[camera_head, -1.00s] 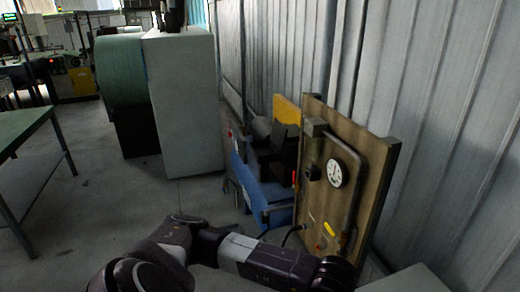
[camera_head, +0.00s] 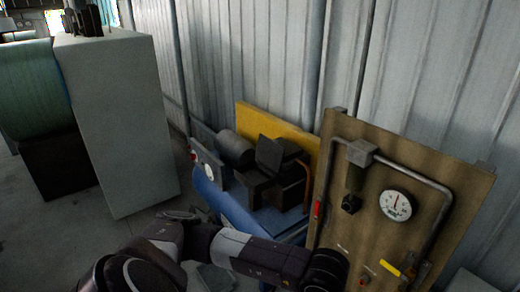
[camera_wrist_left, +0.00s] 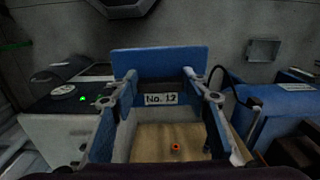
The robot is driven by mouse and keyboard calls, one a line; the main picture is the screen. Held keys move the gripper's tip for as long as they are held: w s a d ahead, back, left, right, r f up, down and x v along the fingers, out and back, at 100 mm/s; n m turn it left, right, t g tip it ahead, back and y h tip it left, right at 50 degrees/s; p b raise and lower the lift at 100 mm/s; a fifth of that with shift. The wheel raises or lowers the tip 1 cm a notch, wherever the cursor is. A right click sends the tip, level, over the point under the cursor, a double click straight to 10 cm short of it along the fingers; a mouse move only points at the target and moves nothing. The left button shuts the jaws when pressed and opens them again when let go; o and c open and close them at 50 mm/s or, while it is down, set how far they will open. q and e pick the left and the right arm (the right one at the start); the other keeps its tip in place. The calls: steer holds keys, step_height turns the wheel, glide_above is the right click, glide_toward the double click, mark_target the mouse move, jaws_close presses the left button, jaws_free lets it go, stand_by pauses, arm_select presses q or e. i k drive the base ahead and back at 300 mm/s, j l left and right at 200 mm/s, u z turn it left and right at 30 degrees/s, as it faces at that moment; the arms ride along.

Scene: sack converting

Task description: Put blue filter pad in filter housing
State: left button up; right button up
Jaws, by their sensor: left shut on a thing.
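In the left wrist view, the two fingers of my left gripper (camera_wrist_left: 160,84) reach forward and are shut on a flat blue piece (camera_wrist_left: 160,62), which looks like the blue filter pad. A white label reading about "No. 12" (camera_wrist_left: 160,99) shows between the fingers, just below the blue piece. Under it is a tan surface with a small orange spot (camera_wrist_left: 175,147). I cannot tell which thing is the filter housing. In the head view my left arm crosses the bottom, its gripper is not visible, and my right gripper is not in view.
A compressor with a blue tank (camera_head: 225,205) stands against the corrugated wall (camera_head: 245,65). Right of it is a brown board (camera_head: 440,180) with a gauge (camera_head: 395,205) and pipe. A large grey block (camera_head: 125,125) stands at left. Grey floor (camera_head: 95,240) is open between.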

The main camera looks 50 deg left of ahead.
mark_target(255, 180)
steer(key=j+z, duration=0.15)
steer(key=j, duration=0.3)
steer(key=k+j+z, duration=0.1)
steer(key=j, duration=0.3)
steer(key=k+j+z, duration=0.15)
steer(key=j, duration=0.3)
steer(key=j+z, duration=0.1)
steer(key=j, duration=0.35)
steer(key=k+j+z, duration=0.15)
steer(key=j, duration=0.25)
steer(key=j+z, duration=0.1)
steer(key=j, duration=0.35)
steer(key=k+j+z, duration=0.15)
steer(key=j, duration=0.25)
steer(key=j+z, duration=0.1)
steer(key=j, duration=0.35)
steer(key=k+j+z, duration=0.15)
steer(key=j, duration=0.3)
steer(key=k+j+z, duration=0.1)
steer(key=j, duration=0.8)
steer(key=k+z, duration=0.05)
